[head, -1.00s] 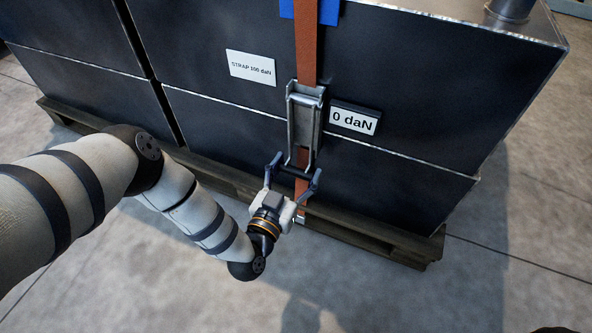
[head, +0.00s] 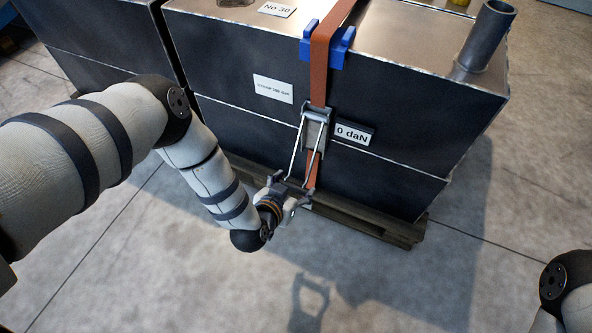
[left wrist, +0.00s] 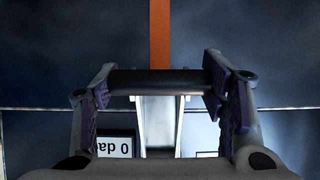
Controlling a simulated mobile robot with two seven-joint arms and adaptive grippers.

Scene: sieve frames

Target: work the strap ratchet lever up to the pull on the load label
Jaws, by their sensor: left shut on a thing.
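The strap ratchet (head: 317,118) sits on the orange strap (head: 320,75) on the front of the dark box. Its lever (head: 295,150) points down and out from the box face. My left gripper (head: 290,189) is shut on the dark crossbar at the lever's end. In the left wrist view the crossbar (left wrist: 160,82) spans between the fingers of the gripper (left wrist: 160,95). The load display (head: 354,134) right of the ratchet reads "0 daN"; it shows upside down in the left wrist view (left wrist: 115,145). A white strap label (head: 273,89) gives a daN figure too blurred to read surely. My right gripper is out of view.
The box (head: 235,125) stands on a wooden pallet (head: 365,222). A blue corner guard (head: 340,47) holds the strap at the top edge. A grey pipe (head: 488,38) rises from the box top. Concrete floor in front is clear. Part of my right arm shows lower right.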

